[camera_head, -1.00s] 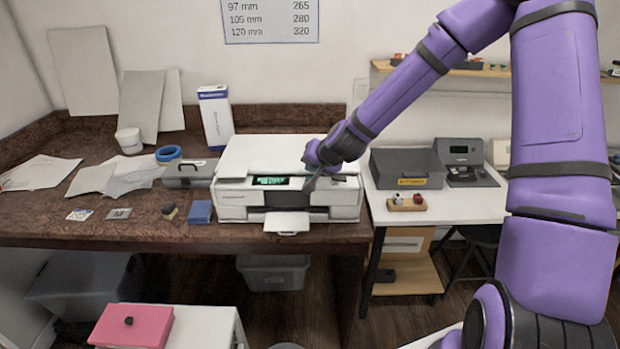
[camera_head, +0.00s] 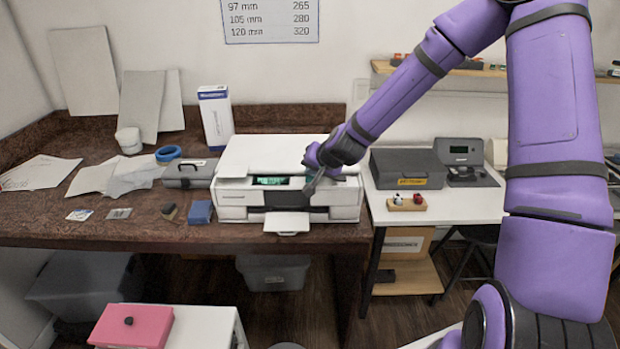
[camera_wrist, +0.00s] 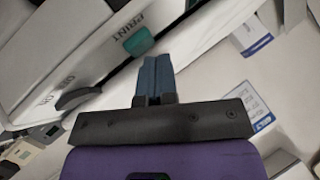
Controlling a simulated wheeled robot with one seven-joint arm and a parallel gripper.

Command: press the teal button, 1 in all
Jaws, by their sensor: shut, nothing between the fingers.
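A white printer (camera_head: 240,205) stands on the brown counter, with a lit display on its front. In the wrist view a teal button (camera_wrist: 138,43) sits on the printer's front panel beside the word PRINT. My gripper (camera_wrist: 149,62) is shut and empty, its blue fingertips close to the button. I cannot tell whether they touch it. In the head view my gripper (camera_head: 309,191) is at the right part of the printer's front. My wrist hides part of the panel there.
A dark rocker-like switch (camera_wrist: 78,98) with lettering beside it is on the same panel. The output tray (camera_head: 287,222) sticks out below. A grey case (camera_head: 408,168) stands on the white table to the right. Papers and small items lie on the counter to the left.

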